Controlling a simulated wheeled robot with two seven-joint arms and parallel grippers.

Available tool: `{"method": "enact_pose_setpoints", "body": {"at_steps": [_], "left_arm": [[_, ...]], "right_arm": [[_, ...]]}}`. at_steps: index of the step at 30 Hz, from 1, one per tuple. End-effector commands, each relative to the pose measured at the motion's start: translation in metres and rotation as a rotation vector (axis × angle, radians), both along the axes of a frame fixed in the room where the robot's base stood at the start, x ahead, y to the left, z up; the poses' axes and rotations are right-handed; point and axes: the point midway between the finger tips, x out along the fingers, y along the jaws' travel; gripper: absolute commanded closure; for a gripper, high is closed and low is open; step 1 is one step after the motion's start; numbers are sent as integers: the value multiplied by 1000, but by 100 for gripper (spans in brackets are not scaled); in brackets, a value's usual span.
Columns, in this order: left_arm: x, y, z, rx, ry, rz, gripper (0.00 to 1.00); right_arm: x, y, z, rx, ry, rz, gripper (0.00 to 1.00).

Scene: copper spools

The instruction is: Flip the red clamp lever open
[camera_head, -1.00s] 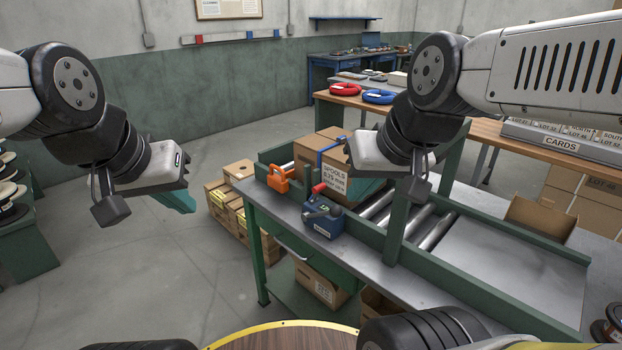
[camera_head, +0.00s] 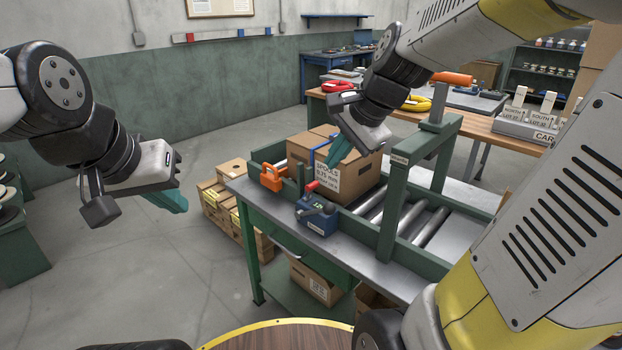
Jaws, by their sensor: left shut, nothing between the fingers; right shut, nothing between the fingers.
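A short red lever (camera_head: 312,186) rises from a blue device (camera_head: 317,219) with a dark round knob, near the front edge of the green bench. The lever stands close in front of the carton (camera_head: 358,180) labelled SPOOLS, which has a blue strap. My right gripper (camera_head: 336,158) is shut and empty, its teal fingers pointing down-left at the carton's upper edge, above and right of the lever and apart from it. Whether the fingers touch the carton I cannot tell. My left gripper (camera_head: 178,203) is shut and empty over the floor, left of the bench.
An orange clamp-like piece (camera_head: 272,177) sits left of the device. A green gate frame (camera_head: 394,205) with an orange handle (camera_head: 452,78) on top spans the rollers (camera_head: 429,228), right of the carton. Cartons (camera_head: 228,205) stand on the floor left of the bench.

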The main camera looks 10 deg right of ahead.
Motion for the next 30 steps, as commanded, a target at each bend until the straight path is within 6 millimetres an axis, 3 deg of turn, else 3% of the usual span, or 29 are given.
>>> {"method": "enact_pose_setpoints", "body": {"at_steps": [3, 9, 15, 21, 30], "left_arm": [[0, 0, 0, 0, 0, 0, 100], [0, 0, 0, 0, 0, 0, 100], [0, 0, 0, 0, 0, 0, 100], [0, 0, 0, 0, 0, 0, 100], [0, 0, 0, 0, 0, 0, 100]], "right_arm": [[42, -7, -18, 156, 115, -274, 100], [105, -23, -56, 398, 293, -739, 100], [147, -39, -94, 568, 419, -1093, 100], [165, -47, -113, 642, 472, -1254, 100], [166, -47, -114, 650, 477, -1271, 100]]}}
